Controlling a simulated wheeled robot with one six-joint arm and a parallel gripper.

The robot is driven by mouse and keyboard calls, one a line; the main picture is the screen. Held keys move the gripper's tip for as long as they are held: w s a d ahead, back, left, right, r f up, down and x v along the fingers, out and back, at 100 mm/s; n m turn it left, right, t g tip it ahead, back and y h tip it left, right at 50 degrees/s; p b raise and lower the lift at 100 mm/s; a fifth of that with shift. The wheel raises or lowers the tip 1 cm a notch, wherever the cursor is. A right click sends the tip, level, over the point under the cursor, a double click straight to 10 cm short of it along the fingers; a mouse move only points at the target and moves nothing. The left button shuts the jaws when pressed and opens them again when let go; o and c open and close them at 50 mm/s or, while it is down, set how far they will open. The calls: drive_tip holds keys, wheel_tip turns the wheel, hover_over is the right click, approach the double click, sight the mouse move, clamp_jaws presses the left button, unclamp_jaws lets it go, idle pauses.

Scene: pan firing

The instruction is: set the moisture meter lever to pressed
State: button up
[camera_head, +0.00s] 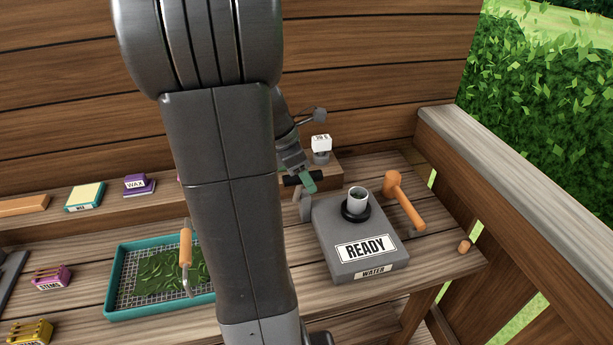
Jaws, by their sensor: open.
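The moisture meter looks to be the grey box (345,258) with a READY sign and a WATER label, on the right part of the bench. A light cup (357,199) stands in a black ring on its top. An orange lever (405,205) with a round crosswise head rises at the box's right side, its head tilted up and to the left. My gripper (305,195) is open behind the box's back left corner, left of the cup and apart from the lever. My own arm hides part of the middle of the bench.
A teal tray (118,290) of green leaves lies to the left, with an orange-handled tool (185,248) over it. Small labelled boxes stand farther left. A small white-topped item (321,143) stands behind my gripper. A wooden rail (510,155) bounds the right side.

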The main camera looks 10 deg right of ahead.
drive_tip(key=shift+d+f, duration=0.15)
drive_tip(key=shift+f, duration=0.2)
drive_tip(key=shift+c, duration=0.5)
clamp_jaws()
drive_tip(key=shift+f, duration=0.1)
